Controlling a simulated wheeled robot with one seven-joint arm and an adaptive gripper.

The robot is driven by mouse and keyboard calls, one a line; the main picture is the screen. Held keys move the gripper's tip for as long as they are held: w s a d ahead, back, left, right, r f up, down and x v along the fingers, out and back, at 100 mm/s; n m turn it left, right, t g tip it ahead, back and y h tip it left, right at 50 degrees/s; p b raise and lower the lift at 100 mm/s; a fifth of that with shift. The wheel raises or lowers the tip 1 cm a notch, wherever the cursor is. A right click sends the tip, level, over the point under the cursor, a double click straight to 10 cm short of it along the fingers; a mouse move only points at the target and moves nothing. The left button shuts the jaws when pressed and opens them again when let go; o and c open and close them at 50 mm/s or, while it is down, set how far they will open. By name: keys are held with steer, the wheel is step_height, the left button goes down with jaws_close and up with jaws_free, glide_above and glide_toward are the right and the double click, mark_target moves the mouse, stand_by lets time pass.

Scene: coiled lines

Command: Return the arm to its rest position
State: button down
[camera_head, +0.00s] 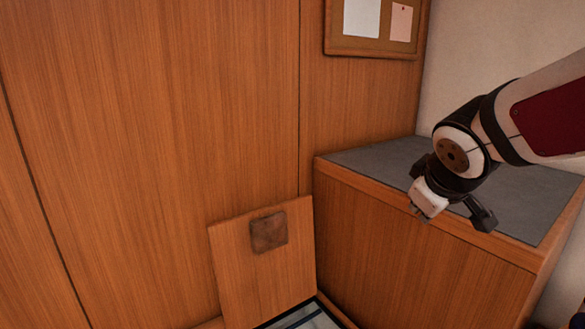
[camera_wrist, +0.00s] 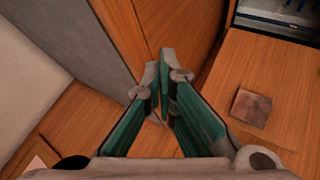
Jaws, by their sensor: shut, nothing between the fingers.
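My gripper (camera_head: 442,202) hangs at the end of my arm at the right of the head view, in front of the grey-topped wooden cabinet (camera_head: 420,245). In the wrist view its two green-sided fingers (camera_wrist: 161,75) come together at their tips with nothing between them. The gripper appears apart from the cabinet, though its exact distance from the front edge is hard to tell. My arm reaches in from the right edge.
A wooden panel (camera_head: 235,270) with a brown square patch (camera_head: 268,231) stands tilted at lower middle; the patch also shows in the wrist view (camera_wrist: 251,107). A tall wooden wall (camera_head: 150,120) fills the left. A pinboard (camera_head: 375,47) hangs above the cabinet's grey top (camera_head: 375,158).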

steer(key=s+a+f+m+g+y, duration=0.1)
steer(key=s+a+f+m+g, duration=0.15)
steer(key=s, duration=0.85)
steer(key=s+a+f+m+g+y, duration=0.1)
steer(key=s+f+m+g, duration=0.15)
steer(key=s, duration=0.95)
steer(key=s+a+f+m+g, duration=0.1)
steer(key=s+g, duration=0.2)
steer(key=s, duration=0.8)
step_height(320, 180, up, 32)
steer(key=t+p, duration=0.3)
steer(key=p, duration=2.7)
steer(key=shift+w+t+p, duration=0.25)
steer(key=shift+t+p, duration=0.05)
steer(key=shift+t, duration=0.1)
